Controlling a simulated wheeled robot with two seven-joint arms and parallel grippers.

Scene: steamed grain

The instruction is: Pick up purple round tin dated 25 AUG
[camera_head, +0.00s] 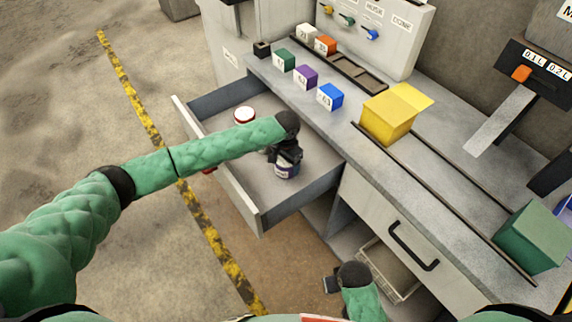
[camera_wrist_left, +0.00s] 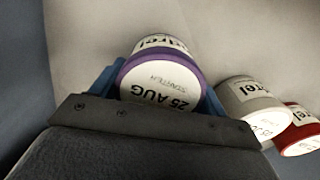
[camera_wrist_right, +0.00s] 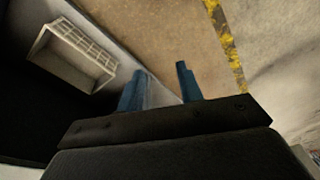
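The purple-rimmed round tin (camera_wrist_left: 160,84) has a white lid reading 25 AUG, seen upside down in the left wrist view. It also shows in the head view (camera_head: 286,171), inside the open drawer below my left gripper (camera_head: 286,160). The blue fingers of my left gripper (camera_wrist_left: 160,92) lie against both sides of the tin with no clear gap. Whether the tin touches the drawer floor is hard to tell. My right gripper (camera_wrist_right: 160,90) is open and empty, low in front of the counter.
A white-grey tin (camera_wrist_left: 252,105) and a red tin (camera_wrist_left: 298,132) stand beside the purple one. The counter holds small labelled cubes and a yellow box (camera_head: 388,117). A wire basket (camera_wrist_right: 75,56) lies below.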

